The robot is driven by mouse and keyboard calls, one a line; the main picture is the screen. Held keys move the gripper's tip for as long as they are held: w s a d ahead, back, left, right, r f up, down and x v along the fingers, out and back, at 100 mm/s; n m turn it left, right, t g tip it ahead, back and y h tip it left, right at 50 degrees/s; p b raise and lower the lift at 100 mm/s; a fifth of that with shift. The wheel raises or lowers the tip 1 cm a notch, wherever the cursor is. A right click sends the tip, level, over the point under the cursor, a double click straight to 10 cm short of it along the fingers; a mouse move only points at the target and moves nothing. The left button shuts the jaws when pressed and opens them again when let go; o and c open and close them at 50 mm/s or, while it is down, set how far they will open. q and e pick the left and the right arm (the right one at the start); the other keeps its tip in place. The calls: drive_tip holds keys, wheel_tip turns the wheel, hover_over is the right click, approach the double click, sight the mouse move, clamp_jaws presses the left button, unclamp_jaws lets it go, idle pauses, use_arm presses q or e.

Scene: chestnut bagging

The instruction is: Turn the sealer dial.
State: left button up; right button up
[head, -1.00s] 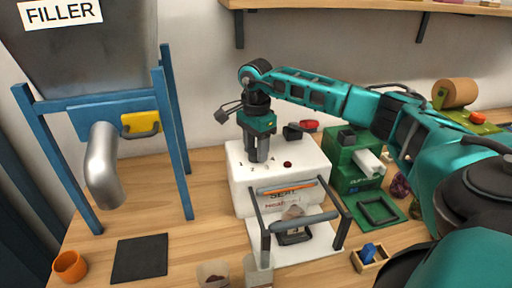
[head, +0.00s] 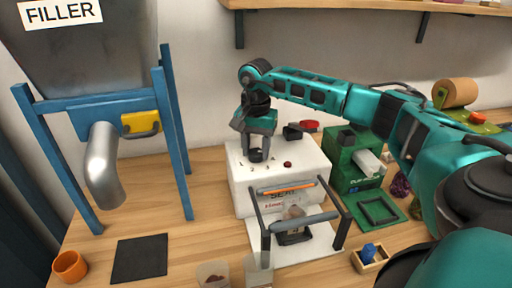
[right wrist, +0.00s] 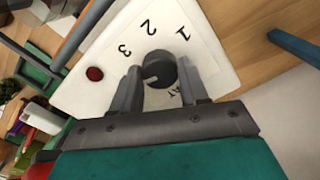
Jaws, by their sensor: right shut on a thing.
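The white sealer (head: 243,187) stands on the wooden table at the middle of the head view. Its dark round dial (right wrist: 159,70) sits on the top face, with the printed numbers 1, 2 and 3 around it in the right wrist view. A light pointer mark shows on the dial. My right gripper (head: 258,156) reaches down from above and is shut on the dial, one finger on each side in the right wrist view (right wrist: 161,88). A red button (right wrist: 95,73) is beside the dial. My left gripper is not in view.
A green machine (head: 352,165) stands to the right. The blue filler stand (head: 168,130) is left. A black mat (head: 140,258) lies in front of it.

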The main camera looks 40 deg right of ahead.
sight(256, 152)
idle(0.4)
drive_tip(key=o, duration=1.1)
drive_tip(key=shift+c, duration=0.2)
wheel_tip(256, 152, up, 13)
drive_tip(key=shift+s+f, duration=0.1)
